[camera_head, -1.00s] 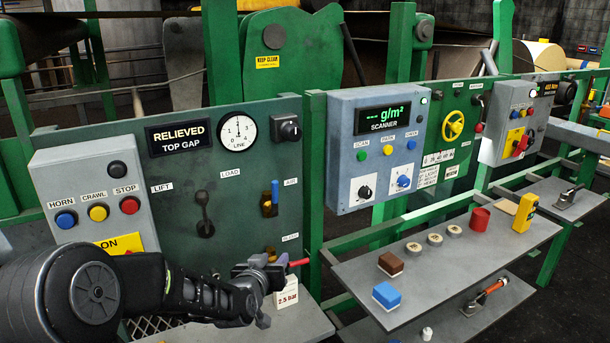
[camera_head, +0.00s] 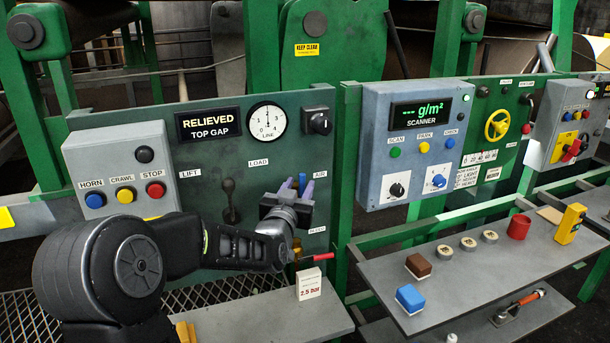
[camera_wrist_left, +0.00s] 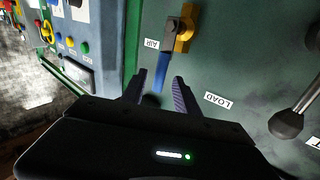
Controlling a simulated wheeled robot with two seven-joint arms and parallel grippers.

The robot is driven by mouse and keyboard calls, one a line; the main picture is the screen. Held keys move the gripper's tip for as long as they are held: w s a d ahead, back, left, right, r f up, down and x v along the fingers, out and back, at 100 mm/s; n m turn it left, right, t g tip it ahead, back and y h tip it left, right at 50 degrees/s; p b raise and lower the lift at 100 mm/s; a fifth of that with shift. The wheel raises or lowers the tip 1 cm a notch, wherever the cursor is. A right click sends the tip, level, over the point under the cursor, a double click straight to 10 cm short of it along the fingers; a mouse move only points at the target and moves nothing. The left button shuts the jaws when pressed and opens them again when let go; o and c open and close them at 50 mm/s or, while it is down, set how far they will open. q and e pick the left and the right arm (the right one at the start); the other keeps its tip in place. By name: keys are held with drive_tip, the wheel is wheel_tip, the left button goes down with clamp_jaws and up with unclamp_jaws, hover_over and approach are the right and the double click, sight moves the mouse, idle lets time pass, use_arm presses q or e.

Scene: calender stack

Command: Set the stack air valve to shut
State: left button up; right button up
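The stack air valve has a blue lever (camera_head: 302,181) that points up beside the AIR label in the head view. In the left wrist view the blue lever (camera_wrist_left: 162,71) hangs from a dark pivot on a brass-yellow body (camera_wrist_left: 185,30). My left gripper (camera_head: 293,188) is at this valve and hides most of its body in the head view. In the left wrist view the left gripper (camera_wrist_left: 160,77) is open, with the lever's free end showing between its fingertips. I cannot tell whether either finger touches it. My right gripper is in neither view.
Below my gripper is a red bleed lever (camera_head: 322,257) and a white "2.5 bar" card (camera_head: 309,284) on the shelf. A black LOAD lever (camera_head: 230,200) stands left of the gripper. The scanner box (camera_head: 412,150) is to the right.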

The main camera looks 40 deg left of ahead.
use_arm(q)
drive_tip(key=p+x, duration=0.1)
drive_tip(key=x, duration=0.5)
drive_tip(key=shift+d+p, duration=0.1)
drive_tip(key=shift+p, duration=0.25)
drive_tip(key=shift+c, duration=0.4)
clamp_jaws()
idle(0.6)
